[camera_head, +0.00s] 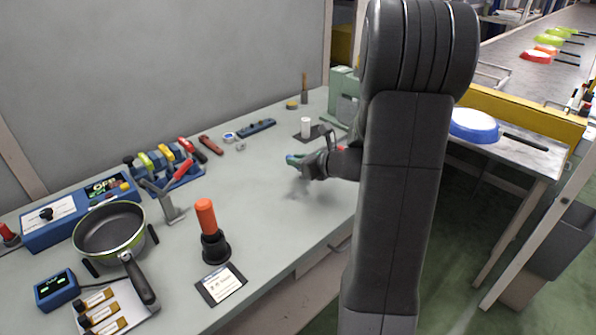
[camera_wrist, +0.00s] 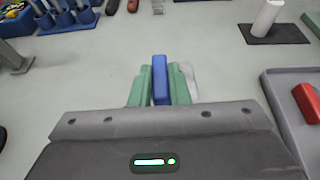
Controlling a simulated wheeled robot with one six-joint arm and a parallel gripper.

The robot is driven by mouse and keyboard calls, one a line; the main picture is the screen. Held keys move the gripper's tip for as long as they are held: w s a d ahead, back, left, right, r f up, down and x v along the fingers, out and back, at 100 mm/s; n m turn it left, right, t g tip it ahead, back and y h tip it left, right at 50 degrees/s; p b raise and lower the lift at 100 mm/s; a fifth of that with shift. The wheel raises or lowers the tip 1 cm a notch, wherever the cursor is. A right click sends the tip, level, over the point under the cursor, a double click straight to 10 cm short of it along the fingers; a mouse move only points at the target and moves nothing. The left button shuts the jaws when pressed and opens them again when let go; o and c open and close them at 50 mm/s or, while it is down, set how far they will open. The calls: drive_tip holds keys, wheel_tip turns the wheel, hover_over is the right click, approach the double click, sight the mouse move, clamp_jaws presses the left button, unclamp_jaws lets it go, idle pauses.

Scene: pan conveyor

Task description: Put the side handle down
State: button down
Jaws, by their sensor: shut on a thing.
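My gripper (camera_head: 294,162) is over the middle of the grey workbench. In the wrist view its green fingers (camera_wrist: 160,88) are shut on a small blue block, the side handle (camera_wrist: 160,75), which stands between them. Its blue end also shows in the head view (camera_head: 290,157). A faint shadow lies on the bench below the gripper. I cannot tell the exact gap between the handle and the bench. The lower part of the handle is hidden by the fingers.
A grey tray (camera_wrist: 272,82) with a red block (camera_wrist: 306,103) lies right of my gripper. A white cylinder (camera_head: 306,126) stands behind on a dark mat. A pan (camera_head: 110,228), an orange-handled tool (camera_head: 206,218) and a tool rack stand left.

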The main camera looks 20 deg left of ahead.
wheel_tip(320, 180, up, 4)
drive_tip(key=shift+f+p, duration=0.1)
drive_tip(key=shift+p, duration=0.2)
drive_tip(key=w+d+m+t+h+p, duration=0.2)
drive_tip(key=w+d+m+h, duration=0.1)
drive_tip(key=d, duration=0.7)
drive_tip(key=w+d+f+m+t+h+p, duration=0.1)
drive_tip(key=w+d+m+t+h+p, duration=0.1)
drive_tip(key=d, duration=0.8)
drive_tip(key=w+d+m+t+h+p, duration=0.3)
drive_tip(key=w+d+m+t, duration=0.1)
drive_tip(key=d, duration=0.6)
drive_tip(key=shift+w+f+m+h, duration=0.3)
drive_tip(key=shift+w+f+m, duration=0.1)
drive_tip(key=shift+w+m, duration=0.25)
drive_tip(key=shift+s, duration=0.1)
